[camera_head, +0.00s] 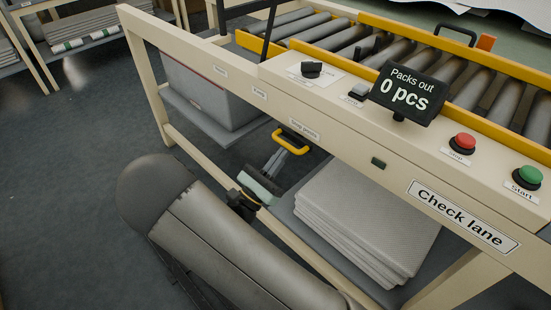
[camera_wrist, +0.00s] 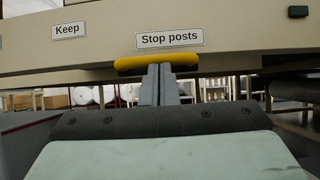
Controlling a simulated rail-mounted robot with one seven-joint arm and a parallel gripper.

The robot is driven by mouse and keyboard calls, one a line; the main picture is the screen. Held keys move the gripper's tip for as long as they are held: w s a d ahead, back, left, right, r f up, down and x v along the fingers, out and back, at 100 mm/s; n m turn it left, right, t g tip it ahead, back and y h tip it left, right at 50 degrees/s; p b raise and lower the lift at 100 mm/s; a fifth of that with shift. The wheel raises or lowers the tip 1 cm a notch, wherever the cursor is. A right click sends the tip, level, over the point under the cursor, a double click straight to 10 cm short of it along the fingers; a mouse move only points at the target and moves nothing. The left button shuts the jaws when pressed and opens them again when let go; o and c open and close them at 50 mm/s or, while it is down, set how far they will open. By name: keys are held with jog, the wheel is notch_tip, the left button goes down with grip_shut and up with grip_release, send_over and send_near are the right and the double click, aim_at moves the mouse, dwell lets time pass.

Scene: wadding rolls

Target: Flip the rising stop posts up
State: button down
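A yellow handle (camera_head: 293,141) hangs under the bench's front rail, below a small label. In the wrist view the handle (camera_wrist: 130,63) lies level under the label "Stop posts" (camera_wrist: 170,38). My gripper (camera_head: 284,152) reaches up to it from below. In the wrist view the gripper (camera_wrist: 160,68) has its two grey fingers close together, with their tips overlapping the middle of the handle. They look shut on it, though the contact is partly hidden.
The bench front carries a "Packs out 0 pcs" display (camera_head: 408,92), a red button (camera_head: 462,143), a green button (camera_head: 527,178) and a black knob (camera_head: 312,69). Below are a stack of white sheets (camera_head: 368,220) and a grey bin (camera_head: 205,85). Open floor lies left.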

jog(key=w+d+f+v, duration=0.1)
jog(key=f+v, duration=0.1)
jog(key=v, duration=1)
jog(key=shift+s+f+b, duration=0.25)
jog(key=shift+f+b, duration=0.15)
jog(key=shift+b, duration=0.05)
jog(key=shift+a, duration=0.15)
jog(key=s+d+r+m+g+y+p, duration=0.35)
jog(key=d+r+m+g+p, duration=0.25)
jog(key=d+r+m+g, duration=0.3)
jog(key=s+d+r+m+g+y+p, duration=0.3)
jog(key=s+d+r+m+g+p, duration=0.3)
jog(key=d+g, duration=0.4)
jog(key=s+a+r+m+t+y+p, duration=0.1)
jog(key=s+r+m+y+p, duration=0.2)
jog(key=r+m+y+p, duration=0.2)
jog(key=s+a+r+m+t+y+p, duration=0.1)
jog(key=r+m+y+p, duration=0.3)
jog(key=r, duration=0.7)
jog(key=s+m+t+y, duration=0.1)
jog(key=m+y, duration=0.1)
jog(key=y, duration=0.1)
jog(key=shift+s+a+p, duration=0.35)
jog(key=shift+a, duration=0.05)
